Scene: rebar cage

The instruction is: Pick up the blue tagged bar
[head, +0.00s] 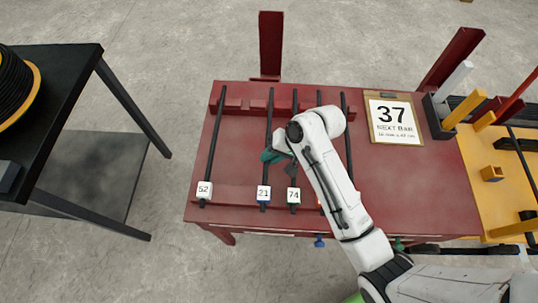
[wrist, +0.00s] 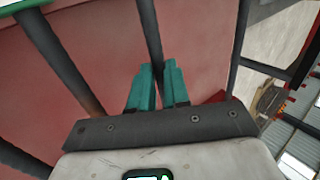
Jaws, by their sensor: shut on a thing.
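The blue tagged bar (head: 269,115) is a dark rod lying front to back on the red rack table (head: 420,190). Its white tag (head: 263,193) reads 21 in blue at the front end. My gripper (head: 272,156), with teal fingers, is shut around this bar near its middle. In the wrist view the bar (wrist: 149,35) runs down between the teal fingers (wrist: 157,82). The bar still looks in line with its neighbours; I cannot tell whether it is clear of the rack. My wrist hides a little of the space to its right.
A bar tagged 52 (head: 205,189) lies left, and a green-tagged 74 bar (head: 293,195) lies close right. More bars are partly behind my arm. A black table (head: 68,80) is left, with open floor between.

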